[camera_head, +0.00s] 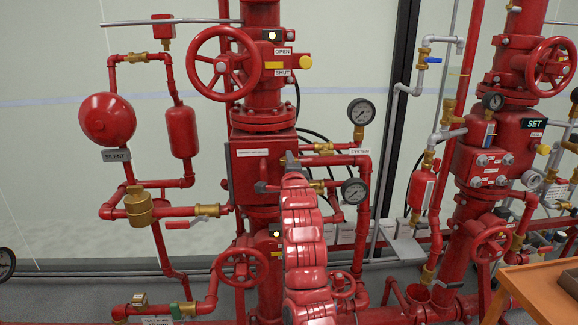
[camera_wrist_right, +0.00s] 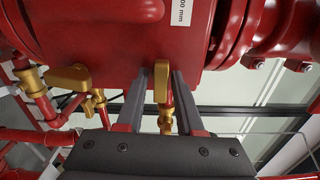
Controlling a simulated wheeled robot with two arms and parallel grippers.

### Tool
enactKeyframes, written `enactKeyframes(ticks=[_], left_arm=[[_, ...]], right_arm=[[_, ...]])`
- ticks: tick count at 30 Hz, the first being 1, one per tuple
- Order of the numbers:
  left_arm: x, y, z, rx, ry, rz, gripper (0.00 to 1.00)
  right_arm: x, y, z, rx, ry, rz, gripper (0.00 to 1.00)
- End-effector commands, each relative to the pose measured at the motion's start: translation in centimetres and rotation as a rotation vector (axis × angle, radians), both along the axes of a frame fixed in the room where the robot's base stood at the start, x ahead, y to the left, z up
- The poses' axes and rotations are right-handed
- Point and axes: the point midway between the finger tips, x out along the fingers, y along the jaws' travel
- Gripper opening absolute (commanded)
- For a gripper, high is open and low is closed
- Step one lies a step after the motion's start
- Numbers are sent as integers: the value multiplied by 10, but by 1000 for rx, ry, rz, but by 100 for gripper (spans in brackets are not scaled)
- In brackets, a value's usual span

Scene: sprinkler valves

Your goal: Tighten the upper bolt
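Several silver bolts (camera_head: 482,160) show on the red valve box at the right in the head view. Red flange bolts (camera_wrist_right: 258,63) show at the right in the wrist view. I cannot tell which is the upper bolt. My right arm, red, rises through the middle of the head view. Its gripper (camera_head: 277,173) is in front of the middle red valve box (camera_head: 246,150). In the wrist view the right gripper (camera_wrist_right: 161,88) is open, with two dark fingers apart. A brass fitting (camera_wrist_right: 162,84) shows between them, with gaps on both sides. My left gripper is not in view.
Red pipes, gauges (camera_head: 361,112), a handwheel (camera_head: 223,64) and brass valves (camera_head: 139,206) crowd around. A second brass valve (camera_wrist_right: 72,78) is left of the fingers in the wrist view. An orange-topped table (camera_head: 540,292) stands at the lower right.

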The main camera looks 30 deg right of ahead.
Motion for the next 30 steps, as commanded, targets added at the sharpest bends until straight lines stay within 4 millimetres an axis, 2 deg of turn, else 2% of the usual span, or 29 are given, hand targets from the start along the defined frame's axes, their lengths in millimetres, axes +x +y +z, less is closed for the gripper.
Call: enactKeyframes(ticks=[1, 3, 4, 14, 30], left_arm=[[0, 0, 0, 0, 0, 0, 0], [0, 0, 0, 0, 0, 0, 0], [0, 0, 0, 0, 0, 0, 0], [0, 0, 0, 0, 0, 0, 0], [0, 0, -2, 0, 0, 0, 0]], right_arm=[[0, 0, 0, 0, 0, 0, 47], [0, 0, 0, -1, -1, 0, 59], [0, 0, 0, -1, -1, 0, 62], [-3, 2, 1, -2, -1, 0, 62], [-52, 23, 0, -3, -1, 1, 62]])
